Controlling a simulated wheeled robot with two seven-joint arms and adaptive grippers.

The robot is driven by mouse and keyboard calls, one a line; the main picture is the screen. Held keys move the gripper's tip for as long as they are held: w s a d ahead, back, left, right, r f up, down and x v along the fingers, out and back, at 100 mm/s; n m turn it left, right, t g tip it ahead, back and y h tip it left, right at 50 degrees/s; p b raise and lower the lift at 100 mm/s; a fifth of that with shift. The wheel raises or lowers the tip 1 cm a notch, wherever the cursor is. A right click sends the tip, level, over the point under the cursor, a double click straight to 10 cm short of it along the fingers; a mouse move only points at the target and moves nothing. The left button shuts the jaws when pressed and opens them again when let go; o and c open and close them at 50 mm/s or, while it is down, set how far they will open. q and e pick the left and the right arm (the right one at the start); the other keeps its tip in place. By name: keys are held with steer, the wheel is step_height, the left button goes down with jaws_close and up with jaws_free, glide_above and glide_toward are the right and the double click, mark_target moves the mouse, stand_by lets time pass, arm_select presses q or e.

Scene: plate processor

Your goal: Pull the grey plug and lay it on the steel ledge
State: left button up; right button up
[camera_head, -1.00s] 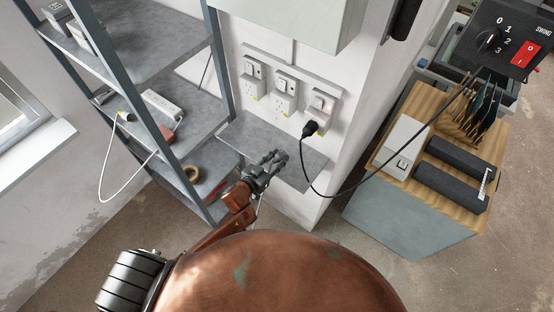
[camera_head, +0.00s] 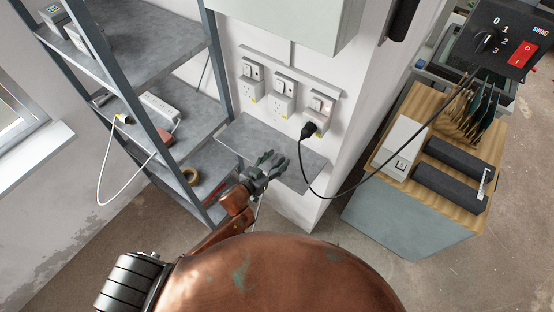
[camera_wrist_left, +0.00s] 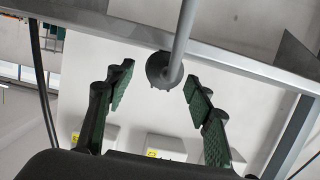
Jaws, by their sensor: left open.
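A dark plug (camera_head: 309,130) sits in the right-hand wall socket (camera_head: 321,107), with a black cord hanging from it. I cannot make out a clearly grey plug in the head view. The steel ledge (camera_head: 232,138) is below the sockets. My left gripper (camera_head: 268,160) is open over the ledge's front part, left of and below the dark plug. In the left wrist view, a grey rod with a round dark end (camera_wrist_left: 160,70) shows between the spread fingers of the gripper (camera_wrist_left: 157,82). I cannot tell what it is, and the fingers do not touch it.
Grey shelves (camera_head: 160,55) with a power strip (camera_head: 160,107) and a tape roll (camera_head: 190,175) stand on the left. A wooden-topped cabinet (camera_head: 405,222) stands on the right. The black cord (camera_head: 375,178) runs across to it. The ledge is mostly bare.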

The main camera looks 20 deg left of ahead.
arm_select(q)
steer(key=v, duration=1.1)
steer(key=shift+s, duration=0.35)
arm_select(e)
steer(key=shift+a, duration=0.1)
arm_select(q)
steer(key=shift+a+r, duration=0.1)
